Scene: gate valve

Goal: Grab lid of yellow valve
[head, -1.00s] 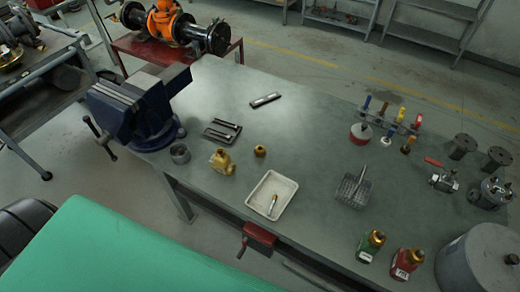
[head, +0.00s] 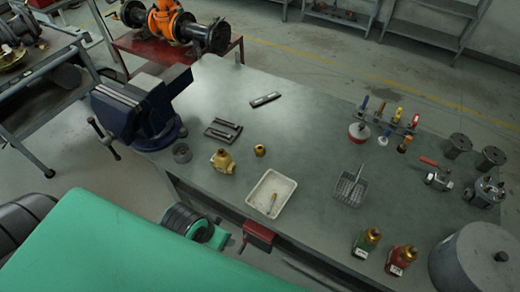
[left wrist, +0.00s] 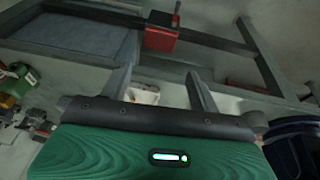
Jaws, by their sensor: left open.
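The yellow valve (head: 223,162) stands on the grey-green workbench near its front edge in the head view. A small separate brass piece (head: 260,150), perhaps its lid, stands just to the right of it, apart from it. My left gripper (left wrist: 159,80) shows in the left wrist view with its two fingers spread apart, nothing visibly held between them. It faces the bench's frame and underside. I cannot make out the valve or the lid in that view. In the head view I cannot make out the fingers. My right gripper is not in view.
A white tray (head: 270,194) lies right of the valve. A blue vise (head: 140,105), a dark ring (head: 182,153) and a tool tray (head: 222,131) are left and behind. A red clamp (head: 259,235) hangs on the front edge; a red block (left wrist: 160,38) shows in the wrist view.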

